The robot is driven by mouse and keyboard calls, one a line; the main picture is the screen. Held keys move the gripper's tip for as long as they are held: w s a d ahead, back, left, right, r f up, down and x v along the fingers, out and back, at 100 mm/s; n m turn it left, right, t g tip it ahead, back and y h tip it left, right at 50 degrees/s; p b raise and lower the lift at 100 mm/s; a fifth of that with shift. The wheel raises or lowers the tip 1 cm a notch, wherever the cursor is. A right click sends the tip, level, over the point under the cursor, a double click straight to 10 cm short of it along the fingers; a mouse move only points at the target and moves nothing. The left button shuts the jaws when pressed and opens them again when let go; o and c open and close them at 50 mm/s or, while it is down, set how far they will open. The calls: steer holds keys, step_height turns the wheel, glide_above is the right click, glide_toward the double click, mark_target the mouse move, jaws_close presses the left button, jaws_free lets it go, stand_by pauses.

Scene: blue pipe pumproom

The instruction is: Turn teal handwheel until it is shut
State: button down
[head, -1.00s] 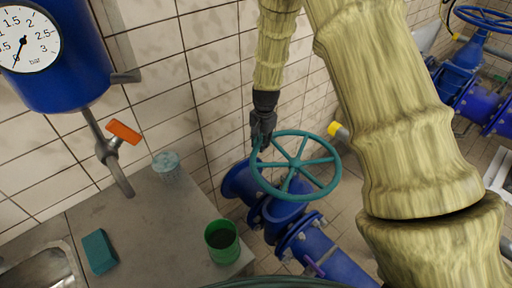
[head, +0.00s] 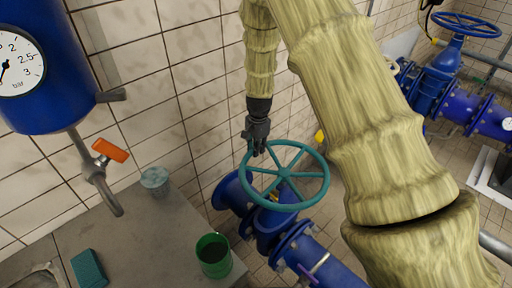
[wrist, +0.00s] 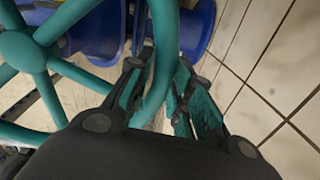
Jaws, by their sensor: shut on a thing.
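The teal handwheel (head: 302,203) sits on top of a blue valve body (head: 272,226) in the middle of the head view. It has several spokes meeting at a hub. My gripper (head: 259,150) is at the wheel's far left rim. In the wrist view, the rim of the handwheel (wrist: 165,60) passes between the two fingers of my gripper (wrist: 162,98). The fingers, with teal pads, are closed around the rim. The hub and spokes show at the left of the wrist view.
A grey counter on the left bears a green cup (head: 214,256), a teal sponge (head: 89,269) and a glass (head: 155,180). An orange-handled tap (head: 110,151) hangs under a blue gauge vessel (head: 50,95). A tiled wall is close behind my gripper. Another blue handwheel (head: 467,25) stands at right.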

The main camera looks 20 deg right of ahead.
steer(key=c, duration=1.3)
jaws_free()
steer(key=shift+a, duration=0.1)
step_height(320, 180, up, 12)
steer(key=shift+s, duration=0.4)
